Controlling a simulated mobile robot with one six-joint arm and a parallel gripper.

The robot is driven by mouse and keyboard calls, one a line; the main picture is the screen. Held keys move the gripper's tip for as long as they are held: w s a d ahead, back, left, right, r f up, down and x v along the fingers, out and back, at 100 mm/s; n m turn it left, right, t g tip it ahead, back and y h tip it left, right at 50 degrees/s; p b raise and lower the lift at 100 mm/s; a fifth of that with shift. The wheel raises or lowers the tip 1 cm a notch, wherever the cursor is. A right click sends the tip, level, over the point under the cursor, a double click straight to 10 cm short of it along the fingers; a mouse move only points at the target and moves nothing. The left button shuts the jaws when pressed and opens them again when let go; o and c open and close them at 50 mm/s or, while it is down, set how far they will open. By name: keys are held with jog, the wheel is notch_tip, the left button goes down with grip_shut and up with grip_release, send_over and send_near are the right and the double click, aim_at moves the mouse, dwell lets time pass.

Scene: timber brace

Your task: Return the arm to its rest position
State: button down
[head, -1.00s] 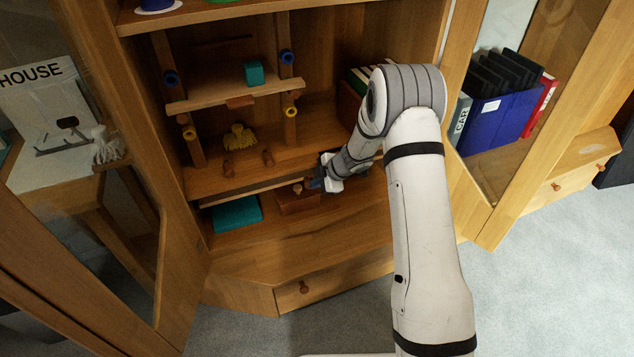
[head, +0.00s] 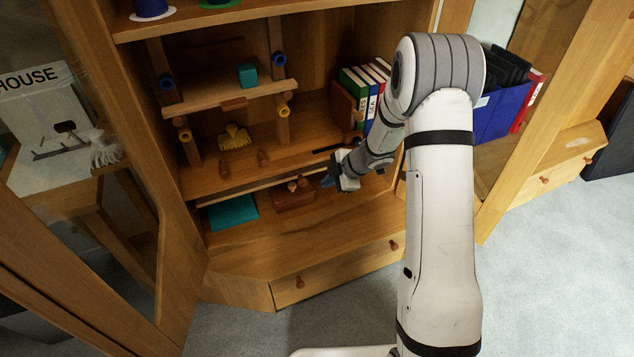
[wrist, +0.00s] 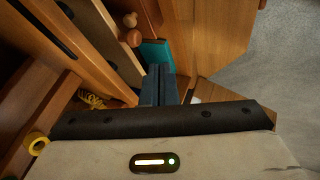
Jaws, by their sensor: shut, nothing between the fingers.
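My gripper (head: 331,181) is in front of the middle of the wooden cabinet, a little above its lower compartment. It is shut and holds nothing. In the wrist view its fingers (wrist: 158,86) are together and show against the cabinet's wood. My arm comes in from the lower right, with its elbow raised before the right side of the cabinet. The timber brace (head: 228,96) is a board set across two uprights inside the cabinet, with blue and yellow round pegs on the uprights. A teal block (head: 247,75) sits on the board.
A teal box (head: 232,211) and a brown wooden box (head: 292,196) lie in the lower compartment. Books (head: 362,90) stand on the shelf behind my arm. A yellow object (head: 234,137) lies on the middle shelf. Open glass doors flank the cabinet. The floor (head: 540,270) at right is clear.

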jog(key=shift+v, duration=1.1)
jog(key=w+d+r+m+t+h+p, duration=0.1)
jog(key=d+r+m+t+h+p, duration=0.15)
jog(key=r, duration=0.65)
jog(key=w+d+r+m+t+h+p, duration=0.1)
jog(key=d+r+m+t+h+p, duration=0.2)
jog(key=r, duration=0.5)
jog(key=s+d+r+m+g+h+p, duration=0.1)
jog(key=s+d+r+m+p, duration=0.1)
jog(key=s+d+r+m, duration=0.3)
jog(key=s+d+r+m+h+p, duration=0.2)
jog(key=r, duration=0.5)
jog(key=s+a+r+m+g+y+p, duration=0.1)
jog(key=s+a+r+m+g+p, duration=0.1)
jog(key=s, duration=1.1)
jog(key=s+a+r+m+g+y+p, duration=0.1)
jog(key=s+r+m, duration=0.5)
jog(key=s, duration=0.6)
jog(key=a+r+g+p, duration=0.1)
jog(key=g+p, duration=0.1)
jog(key=p, duration=0.1)
jog(key=shift+s+g+p, duration=0.35)
jog(key=shift+s, duration=0.05)
jog(key=shift+m, duration=0.25)
